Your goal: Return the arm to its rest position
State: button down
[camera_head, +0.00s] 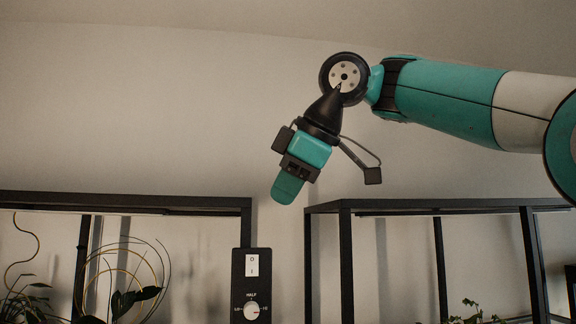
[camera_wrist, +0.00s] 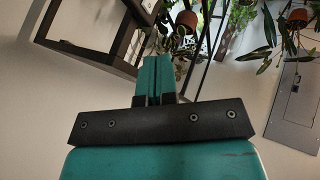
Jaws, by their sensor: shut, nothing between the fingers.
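My arm reaches in from the right of the head view, raised in front of the bare wall. My gripper (camera_head: 287,190) hangs at its end, tilted down and to the left, above the gap between two black shelf frames. Its green fingers are together and hold nothing. In the wrist view my gripper (camera_wrist: 154,62) shows the two green fingers side by side, closed, above a dark bracket.
Black shelf frames stand at the left (camera_head: 125,203) and right (camera_head: 440,206), with plants inside. A black control box (camera_head: 251,290) with a switch and dial is between them. The wrist view shows hanging plants (camera_wrist: 272,30) and a grey wall panel (camera_wrist: 297,108).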

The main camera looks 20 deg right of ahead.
jog(key=shift+s+d+r, duration=0.15)
jog(key=shift+s+r, duration=0.05)
jog(key=shift+r, duration=0.15)
dwell(0.3)
jog(key=s+a+f+m+g+y+b, duration=0.15)
jog(key=f+b, duration=0.25)
jog(key=f, duration=0.6)
jog(key=s+a+f+g+b, duration=0.1)
jog(key=a+f+g+b, duration=0.2)
jog(key=f, duration=0.7)
jog(key=s+f+m+g+b, duration=0.1)
jog(key=s+f+b, duration=0.3)
jog(key=f, duration=0.7)
jog(key=s+f+m+b, duration=0.2)
jog(key=s+f+b, duration=0.2)
jog(key=f, duration=0.8)
jog(key=s+a+f+m+g+b, duration=0.1)
jog(key=s+f+b, duration=0.3)
jog(key=s+f, duration=0.4)
notch_tip(320, 180, down, 3)
jog(key=shift+f+m+g, duration=0.2)
jog(key=shift+m+g, duration=0.15)
jog(key=shift+s+a, duration=0.1)
jog(key=shift+a, duration=0.05)
